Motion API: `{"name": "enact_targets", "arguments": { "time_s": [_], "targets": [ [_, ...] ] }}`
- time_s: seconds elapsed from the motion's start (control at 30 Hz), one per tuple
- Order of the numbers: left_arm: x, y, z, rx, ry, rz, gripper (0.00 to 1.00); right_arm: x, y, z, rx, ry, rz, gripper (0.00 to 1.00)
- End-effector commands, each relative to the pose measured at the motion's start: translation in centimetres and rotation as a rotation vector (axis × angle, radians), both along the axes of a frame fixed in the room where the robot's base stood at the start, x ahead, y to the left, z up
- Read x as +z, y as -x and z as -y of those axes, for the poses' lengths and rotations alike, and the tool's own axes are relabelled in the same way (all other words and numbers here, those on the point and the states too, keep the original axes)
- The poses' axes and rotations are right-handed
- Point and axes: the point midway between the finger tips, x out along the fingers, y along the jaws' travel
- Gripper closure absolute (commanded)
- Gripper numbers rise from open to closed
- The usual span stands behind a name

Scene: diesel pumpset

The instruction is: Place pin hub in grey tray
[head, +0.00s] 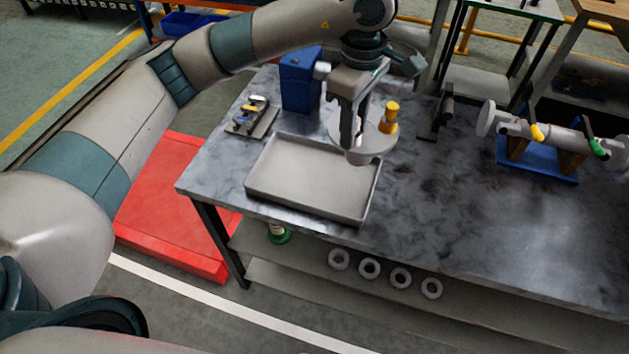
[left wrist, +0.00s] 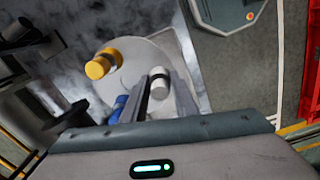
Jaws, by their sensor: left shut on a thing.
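The pin hub (head: 379,140) is a pale grey disc with a yellow pin standing on one side and a short boss below. My left gripper (head: 353,143) is shut on it and holds it over the back right corner of the grey tray (head: 279,200). In the left wrist view, the pin hub (left wrist: 130,74) shows its yellow pin and a white post between the fingers of my left gripper (left wrist: 163,88). The tray is shallow, rectangular and looks empty. The fingers partly hide the hub. Whether the boss touches the tray cannot be told. My right gripper is out of view.
A blue block (head: 299,80) and a small plate with coloured parts (head: 252,117) stand behind the tray. A dark bracket (head: 437,115) and a shaft on a blue stand (head: 540,160) are to the right. The table's front right is clear.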

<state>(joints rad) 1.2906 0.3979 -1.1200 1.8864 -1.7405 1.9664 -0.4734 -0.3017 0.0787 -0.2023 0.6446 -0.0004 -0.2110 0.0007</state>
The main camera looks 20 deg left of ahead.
Motion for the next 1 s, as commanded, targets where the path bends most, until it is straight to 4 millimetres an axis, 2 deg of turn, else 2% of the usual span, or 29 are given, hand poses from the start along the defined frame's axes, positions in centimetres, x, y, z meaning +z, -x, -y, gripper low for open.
{"name": "enact_targets", "arguments": {
  "time_s": [0.1,0.37,0.83,1.0],
  "targets": [
    [0.3,-0.5,1.4,0.105,0.006,0.0,1.0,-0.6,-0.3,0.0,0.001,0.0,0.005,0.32],
    [0.6,-0.8,2.6,0.233,0.006,-0.008,1.0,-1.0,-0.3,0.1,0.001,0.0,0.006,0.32],
    [0.6,-0.9,2.6,0.244,0.006,-0.009,1.0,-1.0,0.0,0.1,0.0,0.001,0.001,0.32],
    [0.1,-0.8,1.6,0.246,0.005,-0.01,1.0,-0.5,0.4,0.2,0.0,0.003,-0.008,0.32]
  ]
}}
